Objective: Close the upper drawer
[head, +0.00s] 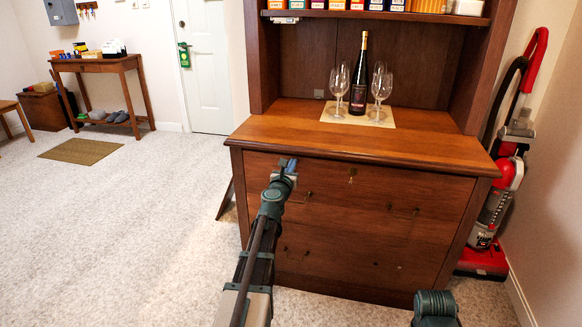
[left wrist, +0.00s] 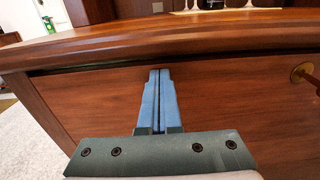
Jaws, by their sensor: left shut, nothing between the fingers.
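The upper drawer (head: 340,192) is the wide brown wooden front just under the hutch's counter. It has a brass keyhole (head: 352,173) and two small handles, and looks flush or nearly flush with the cabinet. It fills much of the left wrist view (left wrist: 235,95), with a thin dark gap under the counter edge. My left gripper (head: 288,166) is shut and empty, its blue fingers (left wrist: 159,75) pressed together before the drawer's upper left part. I cannot tell whether the tips touch the wood. My right gripper is not in view.
The counter (head: 270,133) overhangs the drawer and holds a bottle (head: 359,80) and wine glasses on a mat (head: 330,113). A lower drawer (head: 330,258) is below. A red vacuum cleaner (head: 490,220) stands at the right. Carpet at the left is open.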

